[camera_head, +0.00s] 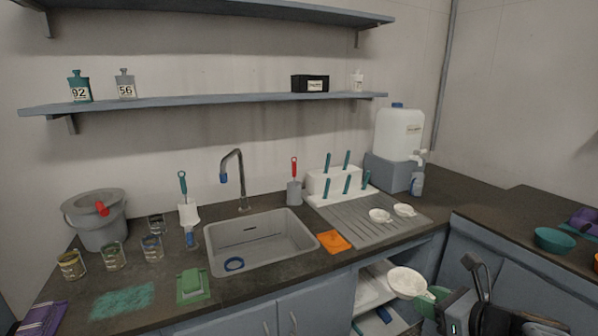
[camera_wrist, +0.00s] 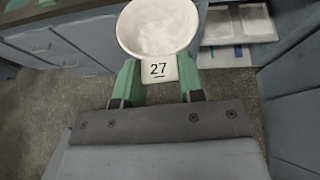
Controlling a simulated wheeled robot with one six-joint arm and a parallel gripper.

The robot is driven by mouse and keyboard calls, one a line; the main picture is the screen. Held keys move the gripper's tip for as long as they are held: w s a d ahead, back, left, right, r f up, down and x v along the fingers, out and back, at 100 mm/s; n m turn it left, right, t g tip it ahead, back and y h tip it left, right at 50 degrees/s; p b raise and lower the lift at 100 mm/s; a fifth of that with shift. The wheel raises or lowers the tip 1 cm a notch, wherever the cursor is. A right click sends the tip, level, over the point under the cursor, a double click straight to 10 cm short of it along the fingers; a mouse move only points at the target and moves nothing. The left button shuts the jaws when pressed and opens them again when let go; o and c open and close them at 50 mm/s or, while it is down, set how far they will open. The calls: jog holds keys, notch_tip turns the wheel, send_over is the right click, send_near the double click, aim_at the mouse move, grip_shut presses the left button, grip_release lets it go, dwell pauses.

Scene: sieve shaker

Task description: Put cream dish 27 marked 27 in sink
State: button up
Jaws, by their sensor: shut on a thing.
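Cream dish 27 (camera_wrist: 158,28) is held in my gripper (camera_wrist: 158,82), with the green fingers shut on its tab marked 27. In the head view the dish (camera_head: 407,281) is in front of the counter's front edge at the lower right, with my gripper (camera_head: 432,295) at its right side. The dish looks roughly level and its inside looks pale and mottled. The grey sink (camera_head: 213,250) is set in the counter to the left of the dish, apart from it.
Two small cream dishes (camera_head: 380,215) sit on the ribbed drainboard (camera_head: 345,218) right of the sink. An orange cloth (camera_head: 334,241) lies between. A tall tap (camera_head: 240,180) stands behind the sink. An open shelf (camera_head: 368,293) is under the counter.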

jog(key=shift+d+r, duration=0.15)
jog(key=shift+r, duration=0.35)
jog(key=w+a+f+n+g+y, duration=0.2)
jog(key=w+a+f+n+y, duration=0.15)
jog(key=w+f, duration=0.55)
jog(key=w+a+f+n+g, duration=0.1)
jog(key=a+f+n+g, duration=0.1)
jog(key=a+f, duration=0.65)
jog(key=shift+m+y, duration=0.25)
jog(key=shift+y, duration=0.3)
jog(key=r+p, duration=0.2)
jog(key=p, duration=0.2)
jog(key=r+p, duration=0.1)
jog(key=p, duration=0.3)
jog(key=d+r+p, duration=0.1)
jog(key=r+p, duration=0.1)
jog(key=p, duration=0.2)
jog(key=shift+w+r, duration=0.2)
jog(key=shift+r, duration=0.15)
